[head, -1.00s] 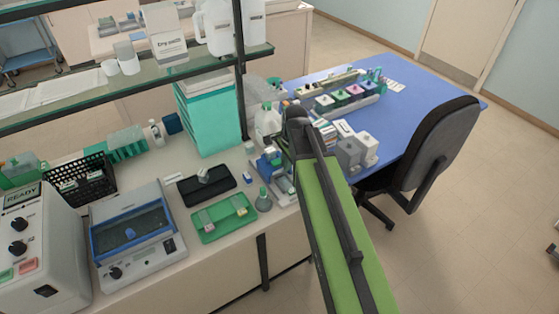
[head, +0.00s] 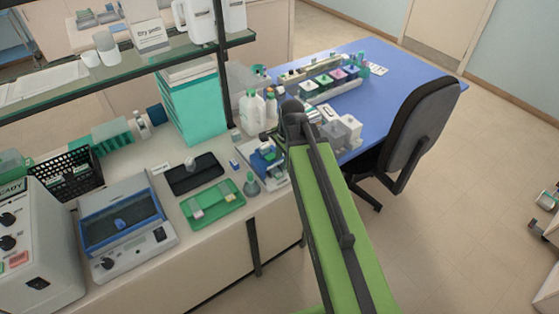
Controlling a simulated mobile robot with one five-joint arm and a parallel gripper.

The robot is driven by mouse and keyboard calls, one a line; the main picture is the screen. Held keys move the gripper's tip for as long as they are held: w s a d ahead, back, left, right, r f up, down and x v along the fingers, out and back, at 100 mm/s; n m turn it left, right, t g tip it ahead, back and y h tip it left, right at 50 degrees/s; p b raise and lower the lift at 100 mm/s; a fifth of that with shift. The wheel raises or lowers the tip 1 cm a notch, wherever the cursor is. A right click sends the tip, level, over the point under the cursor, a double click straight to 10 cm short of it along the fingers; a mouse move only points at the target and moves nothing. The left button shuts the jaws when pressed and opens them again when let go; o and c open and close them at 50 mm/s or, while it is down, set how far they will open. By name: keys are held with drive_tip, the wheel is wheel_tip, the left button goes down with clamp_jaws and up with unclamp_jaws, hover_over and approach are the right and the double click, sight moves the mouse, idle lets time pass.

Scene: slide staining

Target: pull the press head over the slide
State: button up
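A small blue and grey device (head: 265,158), which looks like the press, stands near the right end of the white bench. My green arm (head: 335,225) reaches up from below, and its dark joint (head: 293,108) lies just right of the device and covers part of that area. My gripper is hidden behind the arm, so its fingers and their distance from the press head do not show. The slide cannot be made out at this size.
Left of the device are a green tray (head: 222,213), a dark tray (head: 207,183), a small flask (head: 251,184) and a blue-lidded machine (head: 88,222). A glass shelf (head: 98,75) overhangs the bench. A blue table (head: 415,72) and a black chair (head: 415,125) stand right.

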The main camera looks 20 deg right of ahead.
drive_tip(key=s+d+r+p, duration=0.1)
drive_tip(key=s+r+p, duration=0.2)
drive_tip(key=r+p, duration=1.4)
drive_tip(key=a+f+n+b, duration=0.2)
drive_tip(key=f+b, duration=0.4)
drive_tip(key=s+a+f+n+b, duration=0.1)
drive_tip(key=a+f+n+b, duration=0.1)
drive_tip(key=f+b, duration=0.5)
drive_tip(key=s+a+f+n+g+b, duration=0.1)
drive_tip(key=a+f+n+b, duration=0.1)
drive_tip(key=f+b, duration=0.5)
drive_tip(key=shift+s+a+n, duration=0.25)
drive_tip(key=shift+a+n, duration=0.1)
drive_tip(key=shift+n, duration=0.35)
drive_tip(key=shift+s+n, duration=0.35)
drive_tip(key=shift+n, duration=0.75)
drive_tip(key=n, duration=0.3)
drive_tip(key=s+n+g, duration=0.1)
drive_tip(key=shift+d+r+n+h+p, duration=0.15)
drive_tip(key=shift+r+n+h+p, duration=0.15)
drive_tip(key=shift+n+p, duration=0.1)
